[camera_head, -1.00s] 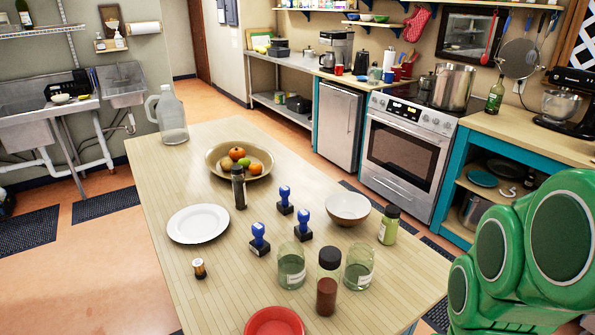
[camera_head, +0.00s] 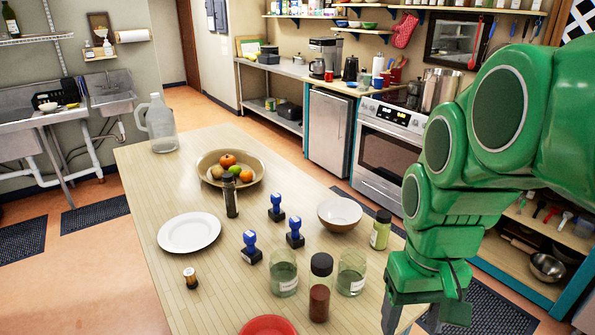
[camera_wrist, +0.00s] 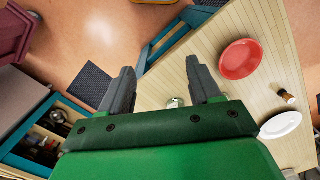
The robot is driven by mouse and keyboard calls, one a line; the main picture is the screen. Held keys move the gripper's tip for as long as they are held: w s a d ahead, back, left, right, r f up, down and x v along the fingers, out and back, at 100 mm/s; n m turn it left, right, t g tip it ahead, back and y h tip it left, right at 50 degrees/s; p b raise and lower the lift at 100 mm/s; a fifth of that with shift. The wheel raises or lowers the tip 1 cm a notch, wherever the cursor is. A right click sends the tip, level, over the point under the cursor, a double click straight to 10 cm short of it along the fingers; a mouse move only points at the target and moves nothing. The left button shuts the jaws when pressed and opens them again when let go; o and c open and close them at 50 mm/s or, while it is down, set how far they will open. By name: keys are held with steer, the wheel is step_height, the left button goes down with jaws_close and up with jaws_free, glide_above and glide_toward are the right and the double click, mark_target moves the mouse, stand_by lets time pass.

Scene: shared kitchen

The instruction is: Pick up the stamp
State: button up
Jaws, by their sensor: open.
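Three stamps with blue handles and dark bases stand upright on the wooden table in the head view. One stamp (camera_head: 276,207) is at the back, one stamp (camera_head: 295,233) is to its front right, and one stamp (camera_head: 251,248) is at the front left. I cannot make out any stamp in the wrist view.
A white plate (camera_head: 188,233) and red bowl (camera_wrist: 240,59) also lie on the table.

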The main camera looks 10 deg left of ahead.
steer(key=w+a+r+n+t, duration=0.1)
steer(key=w+a+n, duration=0.2)
steer(key=w+a, duration=0.7)
steer(key=n+t+y, duration=0.1)
steer(key=n+y, duration=0.2)
steer(key=n, duration=0.5)
glide_above(189, 271)
steer(key=s+d, duration=0.1)
steer(key=d, duration=0.1)
step_height(189, 271, down, 3)
steer(key=shift+s+d+f+x, duration=0.15)
steer(key=shift+d+x, duration=0.35)
steer(key=shift+x, duration=2.75)
steer(key=shift+s+d+f+x, duration=0.15)
steer(key=shift+d+x, duration=0.35)
steer(key=shift+x, duration=2.7)
steer(key=shift+s+d+f+x, duration=0.15)
steer(key=shift+d+x, duration=0.35)
steer(key=shift+x, duration=2.75)
steer(key=shift+r, duration=0.1)
steer(key=c, duration=1.2)
